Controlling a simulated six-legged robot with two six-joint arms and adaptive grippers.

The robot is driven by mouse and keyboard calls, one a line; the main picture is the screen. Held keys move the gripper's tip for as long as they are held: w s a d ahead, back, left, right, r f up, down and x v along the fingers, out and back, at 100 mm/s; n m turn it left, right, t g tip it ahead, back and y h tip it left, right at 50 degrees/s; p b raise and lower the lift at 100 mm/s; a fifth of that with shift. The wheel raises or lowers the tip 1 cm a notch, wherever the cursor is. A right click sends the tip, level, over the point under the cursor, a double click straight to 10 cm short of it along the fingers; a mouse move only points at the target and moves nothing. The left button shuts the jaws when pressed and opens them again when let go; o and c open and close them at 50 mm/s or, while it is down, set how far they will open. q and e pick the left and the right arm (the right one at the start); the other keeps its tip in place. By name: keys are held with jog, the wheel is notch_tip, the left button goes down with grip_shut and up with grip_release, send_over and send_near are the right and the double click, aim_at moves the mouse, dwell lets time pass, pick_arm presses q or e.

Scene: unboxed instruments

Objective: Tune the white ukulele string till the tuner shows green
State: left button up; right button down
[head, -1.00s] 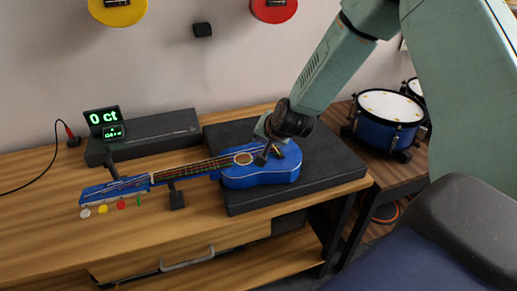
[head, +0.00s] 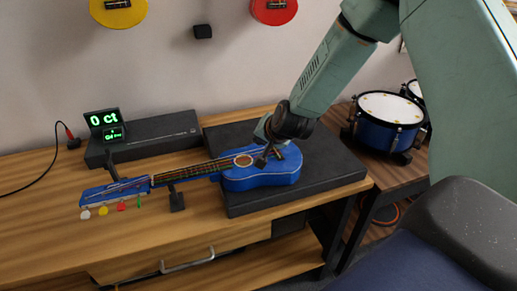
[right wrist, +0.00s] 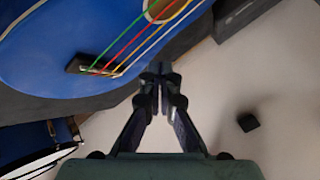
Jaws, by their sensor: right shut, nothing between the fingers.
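The blue ukulele (head: 262,178) lies with its body on a black slab and its neck pointing left. In the right wrist view its strings run green, red, yellow and white, with the white string (right wrist: 150,44) nearest my gripper. The tuner (head: 104,119) reads "0 ct" in green, with small green text below. The white peg (head: 85,214) is leftmost of the coloured pegs at the headstock. My right gripper (head: 262,160) is shut and empty by the ukulele body; its fingertips (right wrist: 160,69) show beside the strings. I cannot tell whether they touch anything. My left gripper is out of view.
The black slab (head: 325,175) and a long black case (head: 160,136) sit on the wooden bench (head: 60,240). A small stand (head: 177,198) is under the neck. Blue drums (head: 385,130) stand at the right. The bench front left is clear.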

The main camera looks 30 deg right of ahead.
jog(key=shift+f+b, duration=0.35)
jog(key=shift+f, duration=0.1)
jog(key=shift+f, duration=0.3)
dwell(0.7)
jog(key=shift+r, duration=0.1)
jog(key=shift+r+p, duration=0.55)
jog(key=shift+r, duration=0.15)
notch_tip(320, 180, up, 5)
jog(key=p, duration=0.4)
jog(key=shift+p, duration=0.35)
dwell(0.3)
